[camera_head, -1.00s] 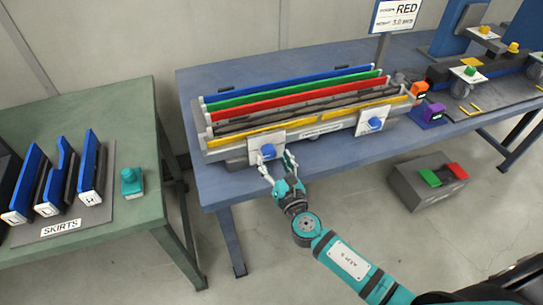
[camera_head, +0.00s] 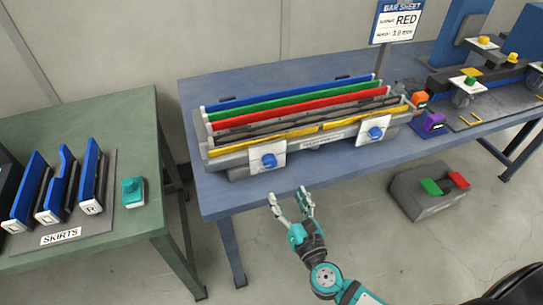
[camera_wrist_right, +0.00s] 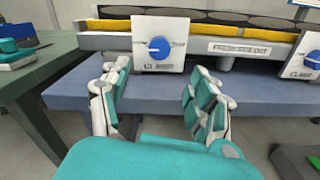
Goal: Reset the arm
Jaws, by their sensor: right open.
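My right gripper (camera_head: 291,204) is open and empty in front of the blue table's front edge, below the left clamp plate. In the right wrist view its two fingers (camera_wrist_right: 155,100) are spread apart with nothing between them. The white clamp plate with a blue knob (camera_head: 269,161) is on the left front of the grey fixture; its knob also shows in the right wrist view (camera_wrist_right: 158,48), beyond the fingers and apart from them. My left gripper is not in view.
The grey fixture (camera_head: 240,160) holds blue, green, red, dark and yellow bars on the blue table (camera_head: 215,195). A second blue knob (camera_head: 375,133) is at its right. A green table (camera_head: 120,215) with skirts stands left. A grey box with green and red pedals (camera_head: 425,205) is on the floor.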

